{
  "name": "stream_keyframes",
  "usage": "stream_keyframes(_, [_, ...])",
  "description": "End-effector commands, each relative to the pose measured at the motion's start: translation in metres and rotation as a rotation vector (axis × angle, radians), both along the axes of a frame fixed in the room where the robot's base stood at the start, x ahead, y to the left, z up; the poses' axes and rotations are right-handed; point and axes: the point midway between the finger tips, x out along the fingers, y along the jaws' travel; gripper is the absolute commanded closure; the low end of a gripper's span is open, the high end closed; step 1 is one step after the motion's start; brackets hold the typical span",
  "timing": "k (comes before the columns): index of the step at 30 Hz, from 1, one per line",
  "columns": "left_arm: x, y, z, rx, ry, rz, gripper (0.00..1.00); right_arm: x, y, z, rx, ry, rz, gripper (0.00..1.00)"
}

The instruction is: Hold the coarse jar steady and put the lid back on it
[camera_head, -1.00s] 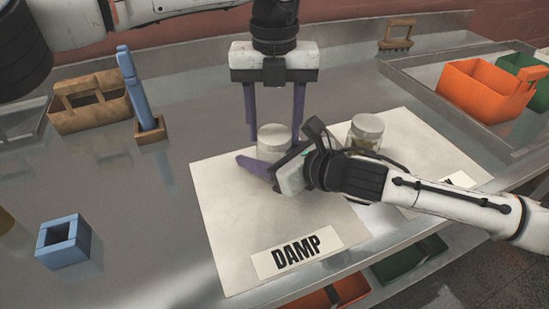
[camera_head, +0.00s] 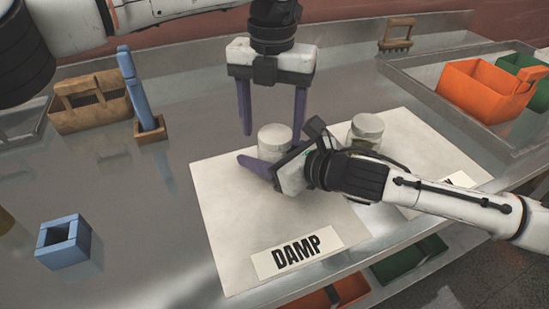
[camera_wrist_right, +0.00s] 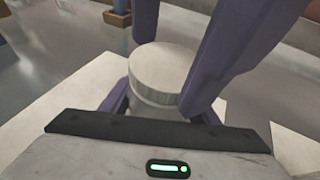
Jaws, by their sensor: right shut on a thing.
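A jar (camera_head: 270,154) with a pale round lid (camera_head: 274,133) on top stands on the white mat labelled DAMP. In the right wrist view, the ridged lid (camera_wrist_right: 163,68) sits level on the jar. My right gripper (camera_head: 262,170) is shut around the jar body below the lid; it partly hides the jar. My left gripper (camera_head: 272,122) points down over the jar from behind, its purple fingers open and spread wide on either side, clear of the lid. In the right wrist view, those left fingers rise beside and above the lid. No label on the jar is readable.
A second lidded jar (camera_head: 366,130) stands close to the right, behind my right forearm. The DAMP mat (camera_head: 225,225) has free room in front.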

Motion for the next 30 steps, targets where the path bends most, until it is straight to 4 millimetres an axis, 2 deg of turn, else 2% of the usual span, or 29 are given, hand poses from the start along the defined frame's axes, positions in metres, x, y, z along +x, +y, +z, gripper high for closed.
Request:
stream_keyframes(1, [-0.003, -0.005, 0.000, -0.009, 0.004, -0.007, 0.33, -0.001, 0.002, 0.001, 0.002, -0.001, 0.005, 1.00])
stream_keyframes(17, [-0.005, -0.009, 0.001, -0.017, 0.006, -0.014, 0.33, -0.003, 0.005, 0.001, 0.004, -0.001, 0.010, 1.00])
stream_keyframes(30, [-0.003, -0.007, 0.046, -0.013, 0.003, -0.010, 0.33, -0.002, 0.003, -0.001, 0.002, 0.002, 0.006, 1.00])
